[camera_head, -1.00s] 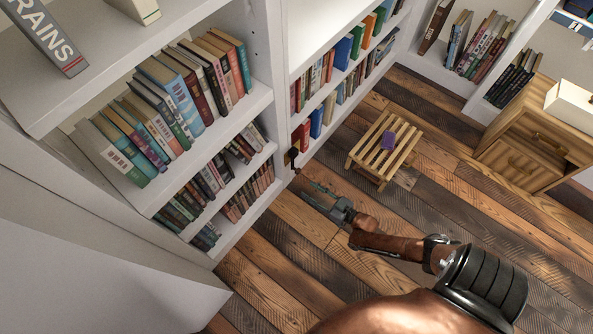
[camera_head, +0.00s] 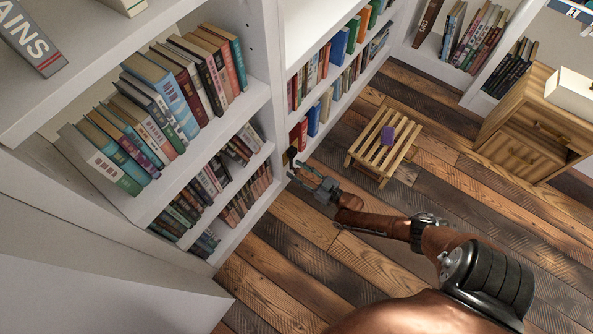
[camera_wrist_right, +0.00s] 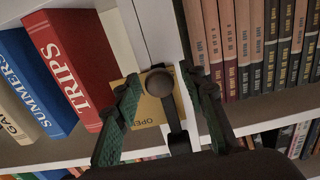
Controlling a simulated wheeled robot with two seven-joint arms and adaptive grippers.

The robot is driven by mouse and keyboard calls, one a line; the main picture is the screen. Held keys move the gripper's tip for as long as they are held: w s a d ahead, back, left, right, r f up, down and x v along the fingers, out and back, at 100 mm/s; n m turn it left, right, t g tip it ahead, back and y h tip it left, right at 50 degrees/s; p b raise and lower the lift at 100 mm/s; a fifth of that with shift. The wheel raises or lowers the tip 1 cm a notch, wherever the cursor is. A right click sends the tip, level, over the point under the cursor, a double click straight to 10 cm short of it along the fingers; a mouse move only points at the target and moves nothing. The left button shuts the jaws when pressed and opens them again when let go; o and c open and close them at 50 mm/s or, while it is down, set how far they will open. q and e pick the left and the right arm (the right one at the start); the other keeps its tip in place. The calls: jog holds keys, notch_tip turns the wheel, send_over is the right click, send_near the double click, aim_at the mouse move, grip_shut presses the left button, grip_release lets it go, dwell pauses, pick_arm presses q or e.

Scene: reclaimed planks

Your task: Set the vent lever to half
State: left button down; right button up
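The vent lever has a dark round knob (camera_wrist_right: 159,82) and a dark arm. It is on a brass-coloured plate (camera_wrist_right: 148,112) with partly hidden lettering beginning "OPE", on the white shelf upright. In the head view the lever's plate (camera_head: 291,152) is small and dark. My right gripper (camera_wrist_right: 168,90) is open, its green-padded fingers on either side of the knob, with gaps visible on both sides. In the head view my right gripper (camera_head: 300,172) is just in front of the upright. The plate's other markings are hidden. My left gripper is not in view.
Bookshelves flank the upright, with a red book (camera_wrist_right: 70,72) left of the lever and several brown and black books (camera_wrist_right: 265,45) right of it. A slatted wooden stool (camera_head: 370,158) with a purple object (camera_head: 388,135) stands nearby. The plank floor (camera_head: 300,250) is clear in front.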

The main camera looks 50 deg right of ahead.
jog(key=shift+c, duration=0.2)
grip_shut()
dwell(0.4)
